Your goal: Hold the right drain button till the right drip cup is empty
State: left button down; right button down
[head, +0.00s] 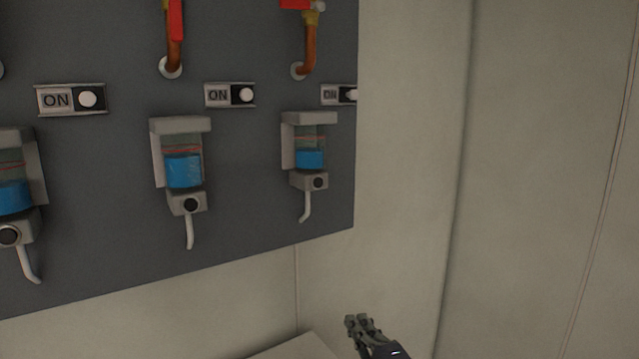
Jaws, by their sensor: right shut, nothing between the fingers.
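The right drip cup (309,158) hangs on the dark wall panel near its right edge. It is clear, with blue liquid in its lower part, below a red line. The right drain button (318,182) is a round black button on the grey block under that cup, with a white bent spout (306,207) below. My right gripper (356,321) is shut and empty at the bottom of the view, well below and to the right of the button, apart from the panel. My left gripper is out of view.
Two more drip cups with blue liquid, a middle one (184,168) and a left one (12,194), hang on the panel (245,190). ON switches (72,99) and copper pipes with red handles sit above. A pale ledge (292,347) is at the bottom; pale wall lies right.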

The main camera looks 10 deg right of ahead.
notch_tip(320, 180, up, 13)
jog(key=w+n+t+y, duration=0.2)
jog(key=n+t+y, duration=0.15)
jog(key=n, duration=0.25)
jog(key=n+t+y, duration=0.2)
jog(key=n+y, duration=0.4)
jog(key=n, duration=0.3)
send_near(318, 183)
jog(key=s+d+r, duration=0.3)
jog(key=s+r, duration=0.2)
jog(key=r, duration=0.1)
jog(key=shift+s+a+r+n+y, duration=0.2)
jog(key=shift+s+r+n+y, duration=0.2)
jog(key=shift+n, duration=0.3)
jog(key=shift+w+f+t+h, duration=0.1)
jog(key=shift+w+t+h, duration=0.05)
jog(key=shift+t+h, duration=0.1)
jog(key=w+a+b, duration=0.1)
jog(key=w+a, duration=0.2)
jog(key=w, duration=0.5)
jog(key=shift+w, duration=0.15)
